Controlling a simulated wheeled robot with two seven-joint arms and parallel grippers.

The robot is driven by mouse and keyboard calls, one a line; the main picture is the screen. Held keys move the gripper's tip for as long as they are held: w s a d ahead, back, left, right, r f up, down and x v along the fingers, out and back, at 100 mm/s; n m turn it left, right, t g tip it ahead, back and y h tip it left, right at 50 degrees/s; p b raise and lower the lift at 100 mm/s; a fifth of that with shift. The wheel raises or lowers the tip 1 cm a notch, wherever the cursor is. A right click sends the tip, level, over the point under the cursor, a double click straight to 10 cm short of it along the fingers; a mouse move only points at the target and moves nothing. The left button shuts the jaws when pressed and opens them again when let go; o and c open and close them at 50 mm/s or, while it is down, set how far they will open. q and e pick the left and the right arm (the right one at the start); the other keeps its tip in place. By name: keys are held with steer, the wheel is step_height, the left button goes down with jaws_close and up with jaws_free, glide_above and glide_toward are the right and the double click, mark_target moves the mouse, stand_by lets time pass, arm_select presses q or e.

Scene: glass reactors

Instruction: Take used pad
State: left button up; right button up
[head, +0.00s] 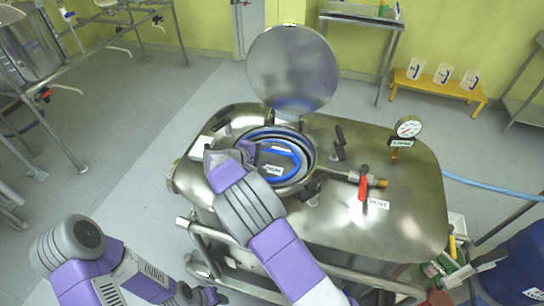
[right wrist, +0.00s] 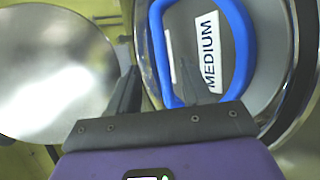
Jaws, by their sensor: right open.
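A round grey pad with a blue loop handle (head: 296,158) and a white "MEDIUM" label lies in the open round port of the steel reactor (head: 400,180). Its blue handle (right wrist: 160,50) and label (right wrist: 208,52) are large in the right wrist view. My right gripper (head: 250,152) is open at the left side of the handle. In the right wrist view its fingers (right wrist: 158,88) appear on either side of the handle's near bar, one inside the loop. Contact is not clear. My left arm is at the lower left; its fingers do not show.
The round lid (head: 293,70) stands open behind the port. Clamps, a red-handled valve (head: 363,185) and a pressure gauge (head: 408,127) rise from the reactor top. A yellow bench (head: 440,85) with labelled holders stands at the back right. A blue drum (head: 515,270) stands lower right.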

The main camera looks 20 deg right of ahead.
mark_target(275, 150)
steer(key=x, duration=0.5)
steer(key=shift+w+a+b, duration=0.15)
steer(key=shift+b, duration=0.25)
steer(key=shift+r, duration=0.1)
jaws_close()
